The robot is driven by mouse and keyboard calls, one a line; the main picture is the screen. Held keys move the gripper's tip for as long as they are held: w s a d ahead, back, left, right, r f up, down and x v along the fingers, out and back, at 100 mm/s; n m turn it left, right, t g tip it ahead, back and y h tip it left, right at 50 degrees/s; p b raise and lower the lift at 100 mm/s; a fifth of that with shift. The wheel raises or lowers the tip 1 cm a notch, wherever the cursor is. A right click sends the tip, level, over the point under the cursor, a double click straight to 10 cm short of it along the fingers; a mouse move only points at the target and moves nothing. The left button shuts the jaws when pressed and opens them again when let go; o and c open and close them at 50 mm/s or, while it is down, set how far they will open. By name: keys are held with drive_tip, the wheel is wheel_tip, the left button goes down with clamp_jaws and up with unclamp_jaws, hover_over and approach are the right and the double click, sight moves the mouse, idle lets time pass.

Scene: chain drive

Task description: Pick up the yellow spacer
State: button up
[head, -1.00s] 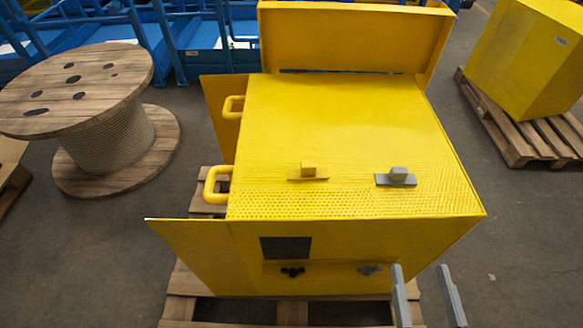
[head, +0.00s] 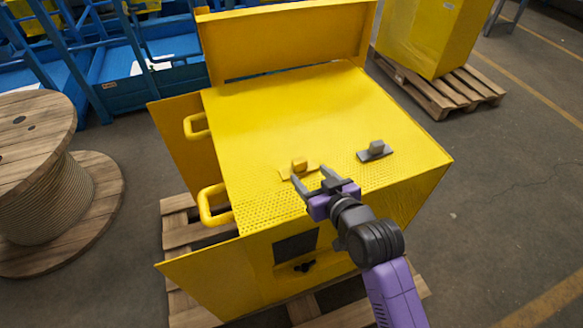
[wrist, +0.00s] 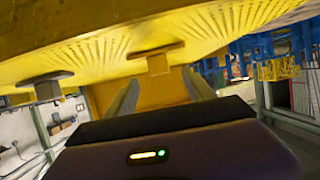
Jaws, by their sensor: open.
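The yellow spacer (head: 299,166), a small block on a flat base, sits on the perforated top of the yellow cabinet (head: 300,110). My gripper (head: 311,177) is open and empty, just on the near side of the yellow spacer, with its fingers pointing at it. In the wrist view the yellow spacer (wrist: 158,62) shows ahead, between and beyond the open fingertips (wrist: 160,90). A grey spacer of like shape (head: 375,150) stands to its right on the same top; it also shows in the wrist view (wrist: 42,88).
The cabinet has a raised back panel (head: 290,45), two yellow loop handles (head: 213,204) on its left and a wooden pallet (head: 180,235) beneath. A cable reel (head: 40,190) stands at the left. Another yellow box (head: 430,35) stands at the back right.

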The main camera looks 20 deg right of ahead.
sight(301, 165)
drive_tip(key=shift+p+x, duration=0.8)
drive_tip(key=shift+x, duration=3)
drive_tip(key=shift+d, duration=0.15)
clamp_jaws()
